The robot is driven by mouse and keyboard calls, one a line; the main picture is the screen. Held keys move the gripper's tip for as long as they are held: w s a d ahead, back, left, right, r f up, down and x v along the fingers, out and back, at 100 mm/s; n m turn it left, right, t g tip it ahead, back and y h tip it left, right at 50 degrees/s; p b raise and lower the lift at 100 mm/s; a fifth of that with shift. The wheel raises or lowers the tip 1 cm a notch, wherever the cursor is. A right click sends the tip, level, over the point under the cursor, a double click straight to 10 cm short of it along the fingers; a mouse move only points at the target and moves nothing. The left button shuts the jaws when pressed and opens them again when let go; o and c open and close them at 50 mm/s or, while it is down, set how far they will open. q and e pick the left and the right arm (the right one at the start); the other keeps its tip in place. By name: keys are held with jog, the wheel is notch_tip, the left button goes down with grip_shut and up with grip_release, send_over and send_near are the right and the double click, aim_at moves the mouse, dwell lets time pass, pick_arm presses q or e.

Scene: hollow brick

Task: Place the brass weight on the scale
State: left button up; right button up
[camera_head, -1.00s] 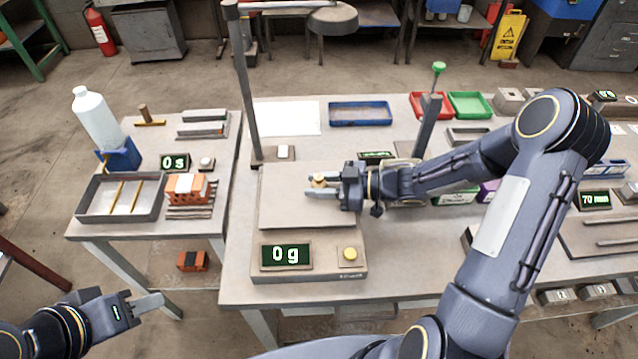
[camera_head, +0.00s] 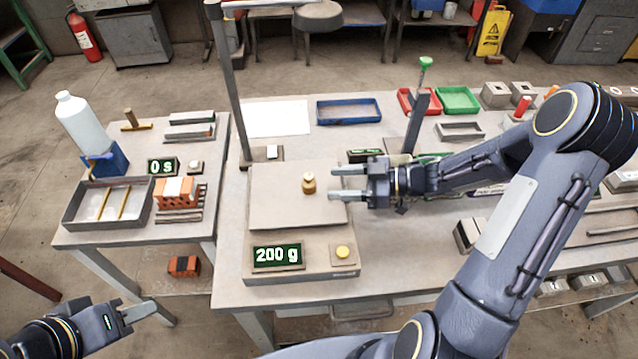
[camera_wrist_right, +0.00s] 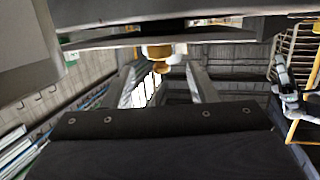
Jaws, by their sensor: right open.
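The brass weight (camera_head: 309,184) stands upright on the scale's plate (camera_head: 275,205), right of its middle. The scale's display (camera_head: 277,256) reads 200 g. My right gripper (camera_head: 338,184) is open and empty, just right of the weight and apart from it. In the right wrist view the weight (camera_wrist_right: 158,58) shows ahead, between the spread fingers of the right gripper (camera_wrist_right: 167,80). My left gripper (camera_head: 150,308) is at the lower left, away from the tables and holding nothing that I can see; its finger gap is unclear.
A yellow button (camera_head: 343,252) is on the scale's front. A lamp post (camera_head: 230,90) rises behind the scale. A blue tray (camera_head: 348,110) lies at the back. The left table holds a grey tray (camera_head: 75,218), bricks (camera_head: 176,190) and a white bottle (camera_head: 85,125).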

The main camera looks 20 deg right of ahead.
jog(key=w+d+r+m+t+h, duration=0.5)
jog(key=d+r+m+t+h, duration=0.15)
jog(key=d+r+h, duration=0.35)
jog(key=s+d+r+m+h, duration=0.3)
jog(key=s+m+h, duration=0.2)
jog(key=s, duration=0.1)
jog(key=s+a+f+m+g+y, duration=0.1)
jog(key=s+a+f+g+y, duration=0.1)
jog(key=s+a, duration=0.4)
jog(key=s+a+f+m+g+y, duration=0.2)
jog(key=s+a+g, duration=0.3)
jog(key=s, duration=0.9)
jog(key=shift+s+a+f, duration=0.15)
jog(key=shift+a+f, duration=0.35)
jog(key=shift+a, duration=0.15)
